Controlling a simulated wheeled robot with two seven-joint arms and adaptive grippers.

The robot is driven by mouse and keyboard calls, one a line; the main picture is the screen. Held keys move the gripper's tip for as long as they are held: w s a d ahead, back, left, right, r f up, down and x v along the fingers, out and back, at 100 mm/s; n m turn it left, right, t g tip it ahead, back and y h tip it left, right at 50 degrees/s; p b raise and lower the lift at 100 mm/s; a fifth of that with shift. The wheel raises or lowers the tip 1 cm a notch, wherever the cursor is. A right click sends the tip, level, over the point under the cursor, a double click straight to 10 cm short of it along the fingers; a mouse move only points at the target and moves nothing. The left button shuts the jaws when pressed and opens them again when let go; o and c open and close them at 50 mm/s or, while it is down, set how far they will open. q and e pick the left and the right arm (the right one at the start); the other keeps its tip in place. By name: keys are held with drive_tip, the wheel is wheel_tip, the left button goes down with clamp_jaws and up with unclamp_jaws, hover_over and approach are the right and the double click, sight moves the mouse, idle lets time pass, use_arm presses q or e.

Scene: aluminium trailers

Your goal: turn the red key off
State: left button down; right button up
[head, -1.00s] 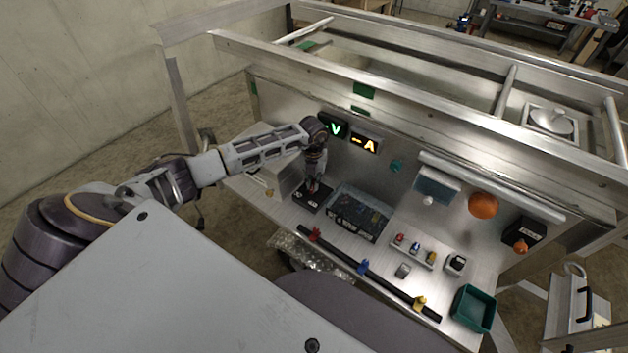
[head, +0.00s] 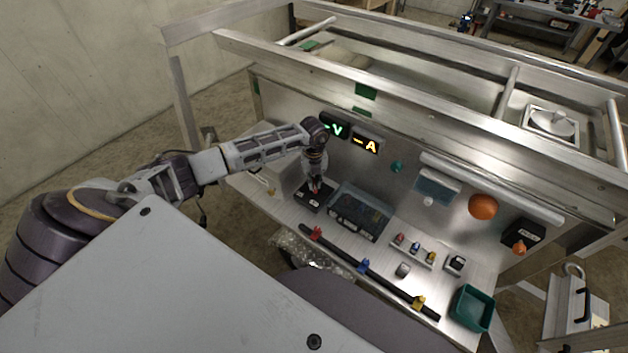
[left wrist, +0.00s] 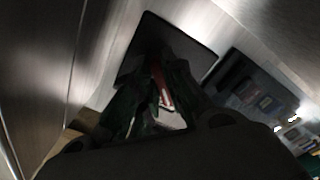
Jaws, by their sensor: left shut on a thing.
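The red key (head: 315,186) stands on a small black plate (head: 302,197) on the left part of the trailer's bench. In the left wrist view the red key (left wrist: 160,82) shows between the fingers, in front of the dark square plate (left wrist: 140,58). My left gripper (head: 315,183) points down over the plate and is shut on the red key; its fingertips also show in the left wrist view (left wrist: 157,98). The fingers hide part of the key, and I cannot read its exact angle. My right gripper is not in view.
A green V display (head: 335,126) and an orange A display (head: 366,144) are on the wall behind the wrist. A dark box (head: 360,212) stands just right of the plate. A black bar (head: 345,256) with coloured clips runs along the front. A green bin (head: 472,308) stands far right.

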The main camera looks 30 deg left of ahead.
use_arm(q)
drive_tip(key=c, duration=1.5)
unclamp_jaws()
drive_tip(key=shift+m, duration=0.5)
